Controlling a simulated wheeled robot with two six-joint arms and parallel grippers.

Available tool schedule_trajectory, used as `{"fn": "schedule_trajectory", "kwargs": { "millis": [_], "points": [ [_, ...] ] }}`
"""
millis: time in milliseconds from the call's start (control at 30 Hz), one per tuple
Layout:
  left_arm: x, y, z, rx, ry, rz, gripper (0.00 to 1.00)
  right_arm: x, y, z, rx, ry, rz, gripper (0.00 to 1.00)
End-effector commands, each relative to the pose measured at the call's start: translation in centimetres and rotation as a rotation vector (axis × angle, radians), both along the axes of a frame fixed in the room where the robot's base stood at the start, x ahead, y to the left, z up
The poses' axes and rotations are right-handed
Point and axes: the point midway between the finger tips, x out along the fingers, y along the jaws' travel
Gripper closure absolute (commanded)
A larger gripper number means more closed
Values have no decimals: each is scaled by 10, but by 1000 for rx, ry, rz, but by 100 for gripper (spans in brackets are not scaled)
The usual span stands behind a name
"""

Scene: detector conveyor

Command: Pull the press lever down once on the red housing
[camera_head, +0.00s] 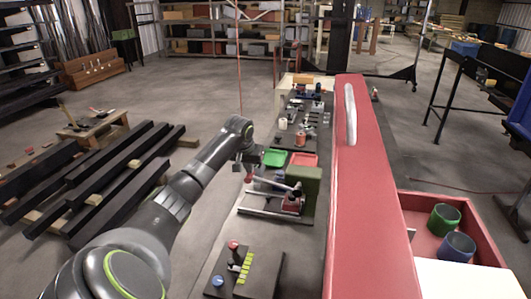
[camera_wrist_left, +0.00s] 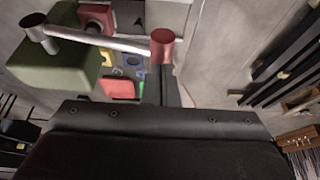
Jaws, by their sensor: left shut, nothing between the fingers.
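The press stands on a dark base plate on the bench, with a green block (camera_head: 304,181) and a red housing (camera_head: 292,205). Its silver lever (camera_head: 274,184) reaches left from the block to a red knob (camera_head: 249,178). In the left wrist view the lever (camera_wrist_left: 110,41) runs from the green block (camera_wrist_left: 62,52) to the red knob (camera_wrist_left: 163,44). My left gripper (camera_head: 247,168) is shut and empty, pointing down at the knob end. I cannot tell whether it touches the knob. My right gripper is not in view.
A tall red panel (camera_head: 372,190) with a silver handle stands right of the press. Green (camera_head: 274,158) and red (camera_head: 304,160) trays lie behind it. Dark beams (camera_head: 100,190) lie at left.

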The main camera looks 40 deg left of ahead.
Motion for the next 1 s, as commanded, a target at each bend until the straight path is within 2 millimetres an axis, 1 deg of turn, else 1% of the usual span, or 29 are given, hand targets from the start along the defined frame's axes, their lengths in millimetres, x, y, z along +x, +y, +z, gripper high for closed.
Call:
{"fn": "schedule_trajectory", "kwargs": {
  "millis": [33,233,667,1000],
  "points": [
    [-1,0,-4,-2,1,0,100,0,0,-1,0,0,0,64],
    [-1,1,-14,-2,1,1,100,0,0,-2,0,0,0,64],
    [-1,2,-16,-1,0,0,100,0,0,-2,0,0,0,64],
    [-2,3,-30,0,1,0,100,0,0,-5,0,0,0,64]
  ]
}}
